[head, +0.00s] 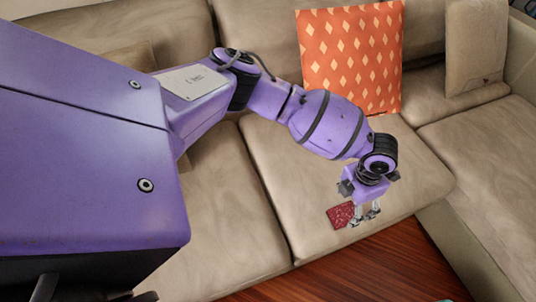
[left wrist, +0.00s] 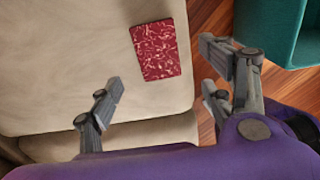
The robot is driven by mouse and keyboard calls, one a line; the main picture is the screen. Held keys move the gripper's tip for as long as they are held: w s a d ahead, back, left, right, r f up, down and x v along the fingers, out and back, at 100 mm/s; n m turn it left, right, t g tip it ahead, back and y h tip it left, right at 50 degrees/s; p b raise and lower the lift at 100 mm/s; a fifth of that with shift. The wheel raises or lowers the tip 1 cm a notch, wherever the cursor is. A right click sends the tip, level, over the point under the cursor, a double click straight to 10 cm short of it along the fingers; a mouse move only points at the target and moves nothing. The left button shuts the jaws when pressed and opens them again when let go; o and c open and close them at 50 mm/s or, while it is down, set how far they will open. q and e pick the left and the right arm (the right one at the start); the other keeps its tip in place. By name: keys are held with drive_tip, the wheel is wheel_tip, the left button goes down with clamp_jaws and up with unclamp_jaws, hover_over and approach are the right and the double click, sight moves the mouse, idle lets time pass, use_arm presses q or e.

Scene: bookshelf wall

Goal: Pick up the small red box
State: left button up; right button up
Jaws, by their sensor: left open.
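The small red box (head: 341,215) lies flat near the front edge of the beige sofa seat (head: 290,170). It has a pale marbled pattern, and in the left wrist view (left wrist: 156,50) it lies beyond the fingertips, between their lines. My left gripper (head: 366,215) is just to the right of the box in the head view, fingers pointing down. In the left wrist view its two fingers (left wrist: 162,72) are spread wide with nothing between them. I cannot tell the exact height of the fingers above the seat. My right gripper is not in view.
An orange cushion (head: 350,60) with pale diamonds leans on the sofa back, and a beige cushion (head: 475,50) stands at the right. A wooden surface (head: 370,265) lies before the seat. A teal object (left wrist: 262,30) is to the right in the wrist view. The seat around the box is clear.

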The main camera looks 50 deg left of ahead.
sight(344, 213)
use_arm(q)
drive_tip(key=f, duration=0.4)
drive_tip(key=f+b, duration=0.1)
drive_tip(key=f, duration=0.1)
drive_tip(key=shift+w+f, duration=0.25)
drive_tip(key=shift+f, duration=0.45)
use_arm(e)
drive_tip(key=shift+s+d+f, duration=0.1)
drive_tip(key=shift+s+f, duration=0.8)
use_arm(q)
drive_tip(key=c, duration=1.2)
drive_tip(key=shift+w+r, duration=0.1)
drive_tip(key=shift+c, duration=0.4)
drive_tip(key=shift+r, duration=0.1)
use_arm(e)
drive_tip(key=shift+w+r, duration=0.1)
